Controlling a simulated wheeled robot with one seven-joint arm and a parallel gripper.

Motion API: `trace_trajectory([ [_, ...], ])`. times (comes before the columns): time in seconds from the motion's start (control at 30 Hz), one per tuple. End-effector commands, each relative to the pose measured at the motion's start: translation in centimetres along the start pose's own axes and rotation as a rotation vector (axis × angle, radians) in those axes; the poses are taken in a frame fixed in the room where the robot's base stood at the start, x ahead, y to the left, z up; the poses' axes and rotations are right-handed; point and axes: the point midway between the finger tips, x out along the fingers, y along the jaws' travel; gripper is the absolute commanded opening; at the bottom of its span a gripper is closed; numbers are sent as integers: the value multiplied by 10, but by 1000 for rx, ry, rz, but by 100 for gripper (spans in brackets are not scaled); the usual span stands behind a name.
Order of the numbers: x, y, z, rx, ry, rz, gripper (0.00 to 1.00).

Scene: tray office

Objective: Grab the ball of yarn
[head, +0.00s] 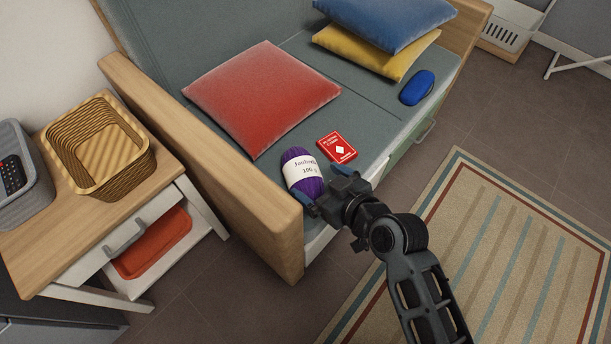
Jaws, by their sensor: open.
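The ball of yarn (301,171) is purple with a white paper label. It lies on the front edge of the grey sofa seat, close to the wooden armrest. My gripper (325,188) is at the yarn's near right side, with its fingers open. One finger shows by the yarn's lower end and the other near its right side. The fingers partly cover the yarn's near side, and I cannot tell whether they touch it.
A red card box (337,148) lies right beside the yarn. A red cushion (262,95) is behind it. The wooden armrest (200,160) rises close on the left. A blue case (417,88) and yellow (375,56) and blue (385,20) cushions lie farther right. A wicker basket (140,170) stands on the side table.

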Motion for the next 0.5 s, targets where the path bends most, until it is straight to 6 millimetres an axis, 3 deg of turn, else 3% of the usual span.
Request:
trace_trajectory([
  [0.3, 42, 0, 0, 0, 2, 2, 100],
  [0.5, 55, 0, -1, 0, 0, 2, 100],
])
